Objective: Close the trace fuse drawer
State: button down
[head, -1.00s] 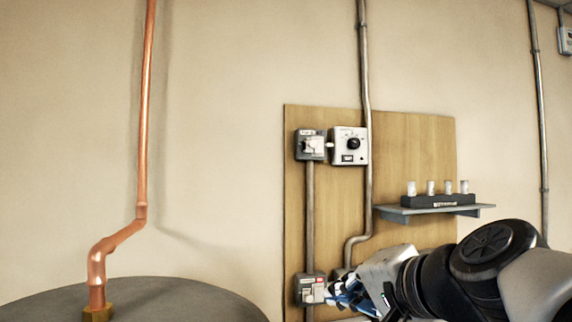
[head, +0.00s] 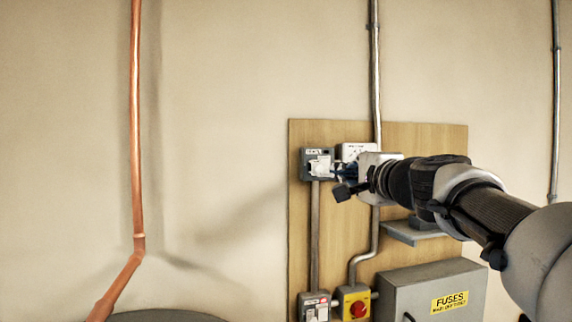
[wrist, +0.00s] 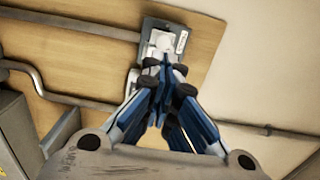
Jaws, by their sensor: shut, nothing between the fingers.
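A small grey fuse unit (head: 317,163) with a pale front part is fixed at the top left of a wooden board. Its label is too small to read. A similar grey unit (head: 314,306) sits at the bottom left of the board. I cannot tell which is the trace fuse drawer, or how far either stands out. My gripper (head: 338,171) is shut and empty, close to the upper unit's right side. In the wrist view my fingertips (wrist: 164,68) overlap the lower edge of the unit's pale part (wrist: 160,42); I cannot tell whether they touch.
A white control box (head: 356,152) is partly hidden behind my gripper. A red knob on a yellow plate (head: 356,307) and a grey fuse box (head: 410,290) are below. A conduit (head: 375,70) and a shelf (head: 410,233) are near my arm.

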aim_at(318, 168)
jog(key=p+x, duration=0.1)
jog(key=x, duration=0.4)
jog(key=shift+w+a+p, duration=0.15)
jog(key=shift+w+p, duration=0.15)
jog(key=shift+p, duration=0.05)
